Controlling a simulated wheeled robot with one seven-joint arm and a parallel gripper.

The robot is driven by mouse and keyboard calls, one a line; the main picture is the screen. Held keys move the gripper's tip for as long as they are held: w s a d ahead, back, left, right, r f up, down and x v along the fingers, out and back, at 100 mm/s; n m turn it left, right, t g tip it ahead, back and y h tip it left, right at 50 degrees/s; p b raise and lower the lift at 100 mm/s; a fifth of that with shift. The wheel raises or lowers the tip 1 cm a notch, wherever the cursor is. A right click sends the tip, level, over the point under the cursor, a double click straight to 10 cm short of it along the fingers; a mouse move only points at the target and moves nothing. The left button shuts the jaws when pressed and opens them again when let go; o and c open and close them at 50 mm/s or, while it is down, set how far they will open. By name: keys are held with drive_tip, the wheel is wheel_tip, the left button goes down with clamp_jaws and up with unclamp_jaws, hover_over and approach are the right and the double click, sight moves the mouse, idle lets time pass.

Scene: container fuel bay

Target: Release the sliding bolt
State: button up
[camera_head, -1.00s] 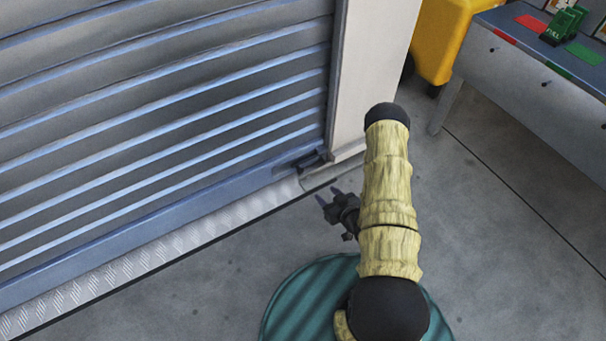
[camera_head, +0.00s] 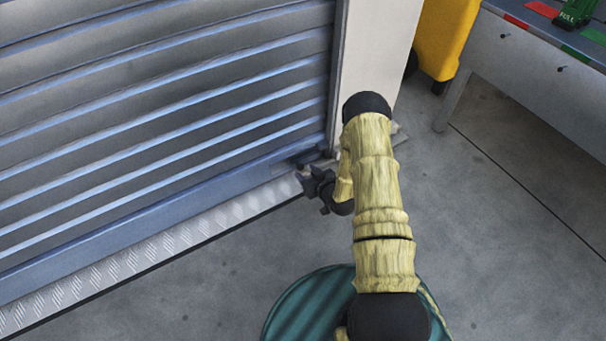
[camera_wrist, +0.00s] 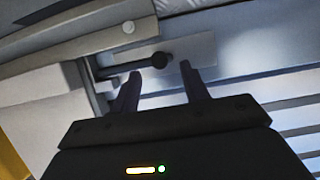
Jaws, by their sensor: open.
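The sliding bolt (camera_wrist: 135,66) is a dark rod with a round black knob, on a pale plate in the wrist view. Its far end runs left to the door frame's edge. In the head view the bolt (camera_head: 311,157) is a small dark shape at the shutter's lower right corner, partly hidden by my arm. My gripper (camera_wrist: 160,69) is open and empty. Its two fingertips point at the knob, one either side of it in the wrist picture; I cannot tell whether they touch it. In the head view my gripper (camera_head: 305,178) is close beside the bolt.
The ribbed roller shutter (camera_head: 170,130) is down, above a metal tread-plate sill (camera_head: 150,258). A pale door post (camera_head: 375,60) stands right of it. A yellow container (camera_head: 440,45) and a grey bench (camera_head: 520,75) stand at the upper right. The concrete floor between is clear.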

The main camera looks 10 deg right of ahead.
sight(301, 168)
drive_tip(key=shift+b+x, duration=0.9)
drive_tip(key=shift+x, duration=0.95)
clamp_jaws()
